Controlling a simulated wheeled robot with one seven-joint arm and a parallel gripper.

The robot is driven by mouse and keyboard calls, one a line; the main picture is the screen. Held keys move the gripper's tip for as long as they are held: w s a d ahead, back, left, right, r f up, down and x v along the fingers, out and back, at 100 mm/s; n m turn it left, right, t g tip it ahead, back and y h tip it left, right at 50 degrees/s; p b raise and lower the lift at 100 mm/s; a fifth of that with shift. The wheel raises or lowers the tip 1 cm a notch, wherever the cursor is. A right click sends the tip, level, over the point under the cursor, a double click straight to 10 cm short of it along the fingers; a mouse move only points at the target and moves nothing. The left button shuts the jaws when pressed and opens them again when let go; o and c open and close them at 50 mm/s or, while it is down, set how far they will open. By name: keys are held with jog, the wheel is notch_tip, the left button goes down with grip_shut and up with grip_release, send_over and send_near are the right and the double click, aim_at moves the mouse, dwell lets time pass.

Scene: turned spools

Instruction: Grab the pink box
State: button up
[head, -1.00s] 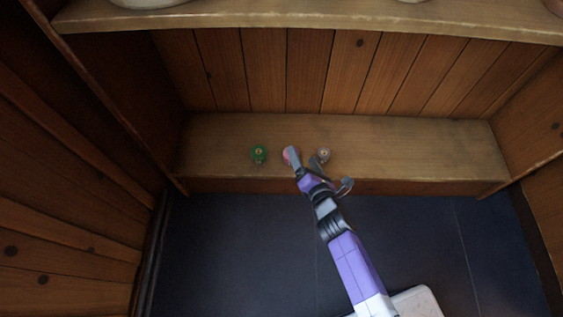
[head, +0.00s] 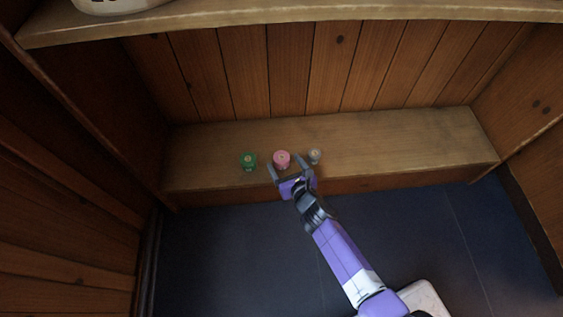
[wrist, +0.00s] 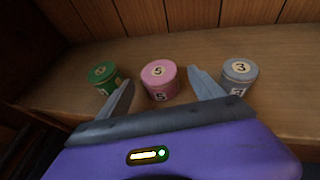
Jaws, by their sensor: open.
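The pink box (head: 282,159) is a small round spool-like container standing upright on the wooden shelf, between a green one and a grey one. In the wrist view the pink box (wrist: 159,80) shows a number 5 on its lid and side. My gripper (head: 287,169) is open and empty, at the front of the shelf. In the wrist view the fingers of my gripper (wrist: 160,92) point toward the shelf, with the pink box between and just beyond them. I cannot tell whether either finger touches it.
A green box (head: 248,161) stands left of the pink one, and a grey box (head: 315,156) marked 3 stands close on its right, near my right finger. The lower shelf (head: 400,145) is clear to the right.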

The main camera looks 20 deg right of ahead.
jog(key=shift+b+x, duration=0.7)
jog(key=shift+x, duration=0.75)
jog(key=c, duration=1.4)
jog(key=shift+r, duration=0.15)
jog(key=shift+c, duration=0.2)
